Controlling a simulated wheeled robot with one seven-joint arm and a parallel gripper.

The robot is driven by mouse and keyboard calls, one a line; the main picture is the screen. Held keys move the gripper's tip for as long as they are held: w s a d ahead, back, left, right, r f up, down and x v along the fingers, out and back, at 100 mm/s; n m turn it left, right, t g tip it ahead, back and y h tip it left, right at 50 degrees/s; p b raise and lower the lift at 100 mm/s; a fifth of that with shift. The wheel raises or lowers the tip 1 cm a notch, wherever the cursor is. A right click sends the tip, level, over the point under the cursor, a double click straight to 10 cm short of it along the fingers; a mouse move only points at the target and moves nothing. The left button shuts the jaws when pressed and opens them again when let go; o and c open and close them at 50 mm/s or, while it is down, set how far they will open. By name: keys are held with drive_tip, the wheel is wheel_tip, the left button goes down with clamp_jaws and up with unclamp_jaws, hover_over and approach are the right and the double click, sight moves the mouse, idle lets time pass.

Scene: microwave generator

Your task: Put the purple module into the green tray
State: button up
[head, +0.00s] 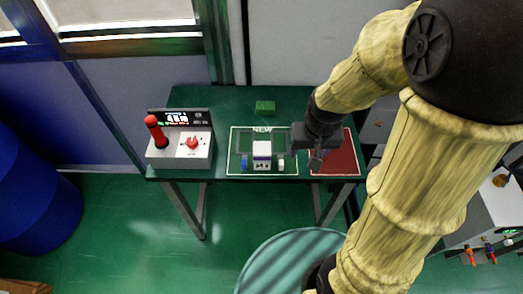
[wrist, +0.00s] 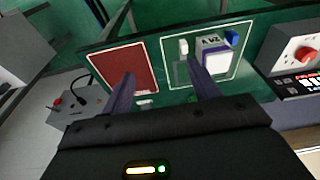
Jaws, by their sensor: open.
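A white block with a purple band (head: 262,153), which looks like the purple module, stands on the green tray (head: 235,135), a white-outlined green area marked NEW. In the wrist view the module (wrist: 215,60) shows a white face and purplish sides, and the tray's outline (wrist: 246,60) runs around it. My gripper (head: 316,160) is open, above the border between the green tray and a red area, to the right of the module. In the wrist view my gripper's fingers (wrist: 160,86) are spread, with no module between them. The module's far side is hidden.
A red area (head: 340,160) lies right of the green tray. Small blue (head: 244,163) and white (head: 281,163) pieces flank the module. A green block (head: 264,107) sits behind.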

drive_tip(key=w+a+r+g+p, duration=0.1)
drive_tip(key=w+a+r+p, duration=0.2)
drive_tip(key=w+a+p, duration=0.3)
drive_tip(key=g+p, duration=0.1)
drive_tip(key=p, duration=0.4)
hover_over(262, 148)
drive_tip(key=shift+s+a+f, duration=0.1)
drive_tip(key=shift+s+f, duration=0.1)
drive_tip(key=shift+f, duration=0.15)
drive_tip(key=shift+f, duration=0.1)
wheel_tip(262, 148, down, 12)
drive_tip(key=p, duration=0.4)
drive_tip(key=shift+w, duration=0.1)
drive_tip(key=shift+f+p, duration=0.7)
drive_tip(key=shift+f, duration=0.15)
drive_tip(key=shift+w+f+p, duration=0.2)
drive_tip(key=shift+f+p, duration=0.4)
drive_tip(key=shift+f, duration=1.15)
